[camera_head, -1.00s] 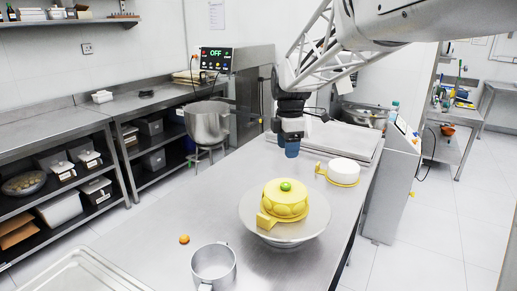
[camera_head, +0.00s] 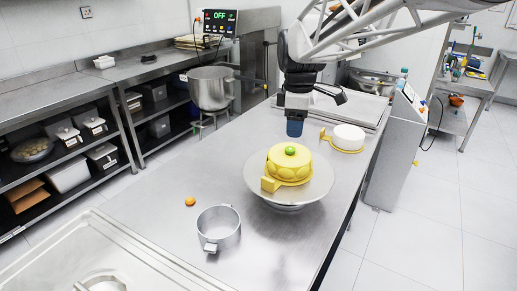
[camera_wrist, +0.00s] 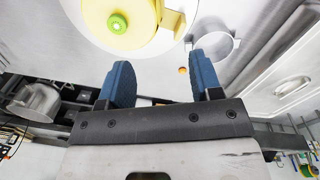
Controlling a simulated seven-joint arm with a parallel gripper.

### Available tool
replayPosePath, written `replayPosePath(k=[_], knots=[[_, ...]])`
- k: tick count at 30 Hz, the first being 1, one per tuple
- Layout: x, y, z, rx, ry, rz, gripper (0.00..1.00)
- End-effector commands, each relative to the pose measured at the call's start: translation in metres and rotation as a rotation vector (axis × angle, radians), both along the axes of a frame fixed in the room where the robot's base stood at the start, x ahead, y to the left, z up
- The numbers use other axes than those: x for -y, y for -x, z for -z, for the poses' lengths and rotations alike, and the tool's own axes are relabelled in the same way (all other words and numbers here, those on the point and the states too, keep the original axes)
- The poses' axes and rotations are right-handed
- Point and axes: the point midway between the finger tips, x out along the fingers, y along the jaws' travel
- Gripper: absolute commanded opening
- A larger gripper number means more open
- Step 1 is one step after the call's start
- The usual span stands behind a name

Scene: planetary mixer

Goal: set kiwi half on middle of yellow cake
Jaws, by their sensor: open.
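The yellow cake (camera_head: 289,168) stands on a round silver cake stand (camera_head: 315,187) on the steel table. The green kiwi half (camera_head: 290,151) rests on top of the cake, near its middle. In the wrist view the kiwi half (camera_wrist: 117,24) lies on the yellow cake top (camera_wrist: 135,40), ahead of my fingers. My gripper (camera_head: 294,128) is above and behind the cake in the head view, pointing down, apart from the cake and the kiwi. In the wrist view the two blue fingers of my gripper (camera_wrist: 160,84) are spread with nothing between them.
A metal pot (camera_head: 218,228) and a small orange fruit (camera_head: 190,201) are on the table left of the stand. A white cake on a yellow board (camera_head: 348,138) stands behind it. A large tray (camera_head: 110,262) is at front left. The table's right edge is close to the stand.

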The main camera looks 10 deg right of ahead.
Motion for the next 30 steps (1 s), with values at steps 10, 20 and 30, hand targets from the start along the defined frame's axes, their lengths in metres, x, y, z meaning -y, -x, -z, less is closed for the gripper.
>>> replayPosePath(k=[10,20,30], knots=[[-0.025,0.111,0.017,0.077,-0.042,0.495,0.59],[-0.040,0.206,0.051,0.142,-0.118,0.955,0.59],[-0.045,0.249,0.075,0.165,-0.169,1.192,0.59]])
